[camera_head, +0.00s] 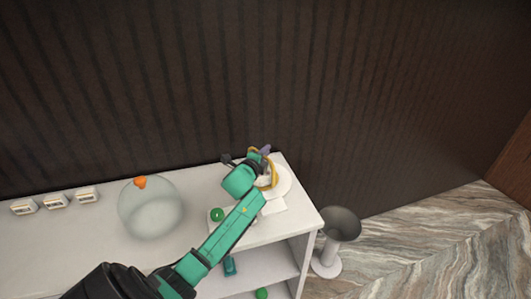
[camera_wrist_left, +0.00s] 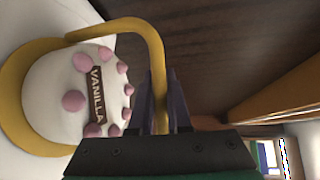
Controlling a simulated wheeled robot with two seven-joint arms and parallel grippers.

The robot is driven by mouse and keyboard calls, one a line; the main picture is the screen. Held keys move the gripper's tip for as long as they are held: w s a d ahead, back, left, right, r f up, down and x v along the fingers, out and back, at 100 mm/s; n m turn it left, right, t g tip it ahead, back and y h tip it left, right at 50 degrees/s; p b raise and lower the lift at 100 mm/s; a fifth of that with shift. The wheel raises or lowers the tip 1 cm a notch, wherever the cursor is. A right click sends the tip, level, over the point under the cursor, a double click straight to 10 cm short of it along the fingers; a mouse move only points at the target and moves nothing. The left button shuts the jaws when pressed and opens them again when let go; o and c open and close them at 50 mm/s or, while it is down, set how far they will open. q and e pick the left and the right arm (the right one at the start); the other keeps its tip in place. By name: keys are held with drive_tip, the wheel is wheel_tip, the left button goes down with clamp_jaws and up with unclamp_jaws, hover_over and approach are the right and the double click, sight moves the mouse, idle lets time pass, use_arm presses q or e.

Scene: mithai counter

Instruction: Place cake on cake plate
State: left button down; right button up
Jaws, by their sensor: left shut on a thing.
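The cake (camera_wrist_left: 60,95) is white with pink dollops and a "VANILLA" label. It sits on a gold base with an arched gold handle (camera_wrist_left: 140,28). My left gripper (camera_wrist_left: 160,100) is shut on the handle, its dark purple fingers on either side. In the head view my left gripper (camera_head: 263,153) is at the counter's back right end, and the gold handle (camera_head: 273,176) shows beside it. A round white plate (camera_head: 284,182) shows there, partly hidden by my gripper and arm. I cannot tell whether the cake touches it. My right gripper is out of view.
A glass dome (camera_head: 150,215) with an orange knob stands on the white counter (camera_head: 105,240), left of my arm. Small white boxes (camera_head: 55,202) line the back left. A tall stand (camera_head: 335,237) is off the right end.

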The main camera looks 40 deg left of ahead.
use_arm(q)
drive_tip(key=shift+f, duration=0.1)
drive_tip(key=c, duration=0.9)
unclamp_jaws()
drive_tip(key=shift+o, duration=0.2)
drive_tip(key=shift+s, duration=0.15)
drive_tip(key=b+v, duration=0.1)
drive_tip(key=v, duration=1)
drive_tip(key=shift+s+r+b, duration=0.3)
drive_tip(key=shift+d, duration=0.15)
